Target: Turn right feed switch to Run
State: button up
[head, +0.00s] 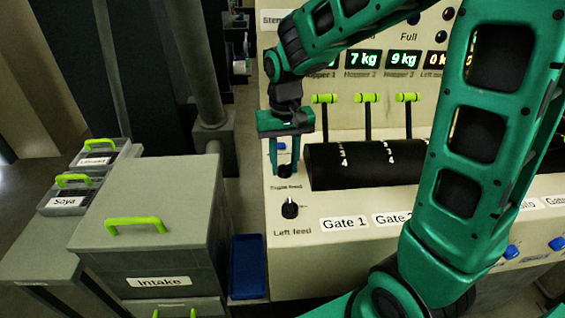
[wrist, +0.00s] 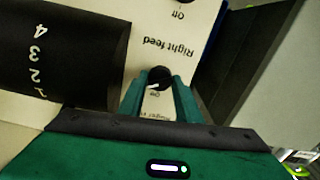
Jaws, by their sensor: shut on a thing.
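The right feed switch is a small black round knob (wrist: 160,75) on the cream panel, with an upside-down "Right feed" label beside it in the wrist view. In the head view the knob (head: 284,171) shows just under my gripper (head: 284,160). My gripper, also in the wrist view (wrist: 160,84), is shut on the knob, one green finger on each side. A white pointer mark on the knob slants to the lower left in the wrist view, near a small "Off" marking. The fingers partly hide the markings around it.
The left feed knob (head: 290,209) stands close in front of the held one. A black numbered drum (head: 365,165) and lime-handled levers (head: 367,98) are close on the right. A grey Intake bin (head: 150,215) and blue tray (head: 248,267) stand to the left.

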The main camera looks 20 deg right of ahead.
jog(key=shift+w, duration=0.15)
jog(key=shift+c, duration=0.2)
jog(key=o, duration=1.1)
jog(key=shift+c, duration=0.2)
jog(key=shift+r, duration=0.1)
notch_tip(320, 180, up, 11)
jog(key=shift+f, duration=0.2)
